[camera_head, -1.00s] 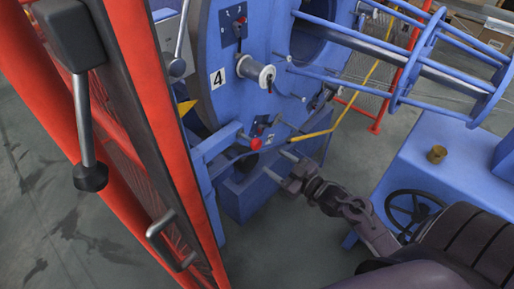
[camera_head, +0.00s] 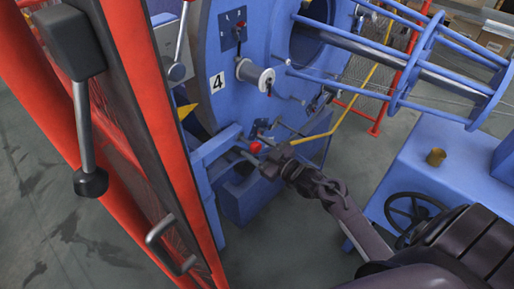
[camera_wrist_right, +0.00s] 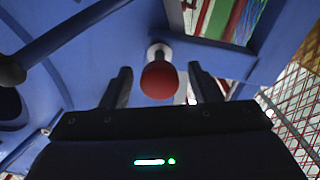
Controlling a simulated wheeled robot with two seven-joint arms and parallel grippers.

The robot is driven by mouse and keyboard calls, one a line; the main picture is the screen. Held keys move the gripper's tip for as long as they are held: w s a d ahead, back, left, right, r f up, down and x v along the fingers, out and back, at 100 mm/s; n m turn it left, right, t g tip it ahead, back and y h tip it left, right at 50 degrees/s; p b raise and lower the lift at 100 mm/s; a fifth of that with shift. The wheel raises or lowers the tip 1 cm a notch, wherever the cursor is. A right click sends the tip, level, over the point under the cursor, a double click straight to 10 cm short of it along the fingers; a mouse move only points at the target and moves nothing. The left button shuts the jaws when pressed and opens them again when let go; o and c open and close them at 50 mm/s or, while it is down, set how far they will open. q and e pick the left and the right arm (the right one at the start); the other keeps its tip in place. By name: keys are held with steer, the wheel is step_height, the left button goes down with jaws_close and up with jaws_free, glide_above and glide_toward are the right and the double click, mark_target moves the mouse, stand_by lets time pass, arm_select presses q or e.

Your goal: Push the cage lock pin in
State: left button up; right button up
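The cage lock pin shows as a red ball knob (camera_head: 255,147) on the blue frame below the number 4 plate. In the right wrist view the red knob (camera_wrist_right: 159,80) is on a short pale shaft, centred between two dark fingers. My right gripper (camera_head: 263,157) is at the knob in the head view. Its fingers are open, one on each side of the knob, with gaps visible on both sides in the wrist view. How deep the knob sits between the fingers is hard to tell. My left gripper is not in view.
A grey spool (camera_head: 256,77) sits on the blue disc (camera_head: 222,50) above the knob. A yellow bar (camera_head: 315,136) runs close behind my right gripper. A red guard door (camera_head: 150,130) stands at left. A blue bench (camera_head: 425,170) with a handwheel (camera_head: 412,208) is at right.

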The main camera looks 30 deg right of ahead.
mark_target(249, 143)
jaws_close()
steer(key=b+x, duration=0.1)
steer(key=x, duration=0.2)
steer(key=shift+w, duration=0.25)
steer(key=shift+s+r, duration=0.1)
steer(key=shift+c, duration=1.4)
jaws_free()
steer(key=o, duration=0.3)
steer(key=shift+a, duration=0.1)
steer(key=shift+s+d, duration=0.25)
steer(key=shift+s, duration=0.1)
steer(key=v, duration=0.6)
steer(key=shift+s+d, duration=0.1)
steer(key=shift+s, duration=0.3)
